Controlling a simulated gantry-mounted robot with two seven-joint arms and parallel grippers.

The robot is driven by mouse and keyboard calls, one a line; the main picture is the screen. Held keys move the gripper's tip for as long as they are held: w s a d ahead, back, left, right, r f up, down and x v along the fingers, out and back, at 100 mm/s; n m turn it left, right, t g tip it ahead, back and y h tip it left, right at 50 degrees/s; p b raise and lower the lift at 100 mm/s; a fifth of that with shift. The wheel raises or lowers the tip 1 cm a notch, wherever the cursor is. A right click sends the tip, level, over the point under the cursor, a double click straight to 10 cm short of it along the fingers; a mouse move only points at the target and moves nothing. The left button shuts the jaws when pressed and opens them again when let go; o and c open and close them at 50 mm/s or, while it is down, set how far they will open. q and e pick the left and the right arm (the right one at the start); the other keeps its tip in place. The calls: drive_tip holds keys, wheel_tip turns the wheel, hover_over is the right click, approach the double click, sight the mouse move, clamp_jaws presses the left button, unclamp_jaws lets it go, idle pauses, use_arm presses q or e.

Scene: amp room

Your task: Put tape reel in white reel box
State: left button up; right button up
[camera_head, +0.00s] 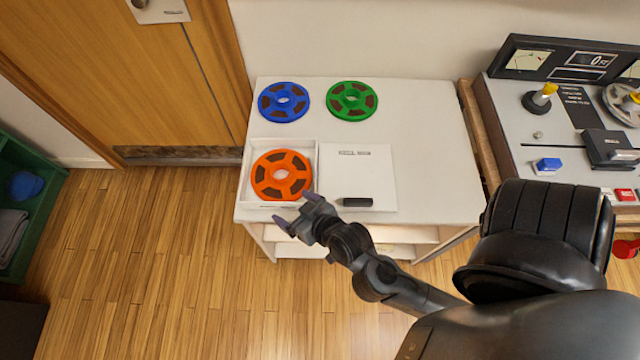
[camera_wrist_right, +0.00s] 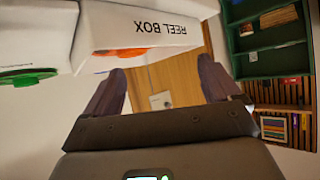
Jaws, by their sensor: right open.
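An orange tape reel (camera_head: 282,175) lies flat inside the open white reel box (camera_head: 243,196) at the front left of the white table. The box's lid half lies open to the right, with a small black item on it. In the right wrist view the box (camera_wrist_right: 165,24) carries the words REEL BOX, and a strip of the orange reel (camera_wrist_right: 120,51) shows at its edge. My right gripper (camera_head: 281,213) is at the box's front edge; it is open with nothing between its fingers (camera_wrist_right: 160,88). My left gripper is not in view.
A blue reel (camera_head: 284,102) and a green reel (camera_head: 351,101) lie at the back of the white table (camera_head: 425,120). A tape machine (camera_head: 550,115) stands to the right. Green shelves (camera_head: 25,200) stand at the far left. The wooden floor in front is clear.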

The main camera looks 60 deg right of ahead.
drive_tip(key=s+f+n+g+y, duration=0.2)
drive_tip(key=s+f+n+g, duration=0.1)
drive_tip(key=s+g, duration=0.4)
drive_tip(key=shift+s+a+n+g, duration=0.35)
drive_tip(key=shift+s+n+g, duration=0.05)
drive_tip(key=shift+s+n, duration=0.55)
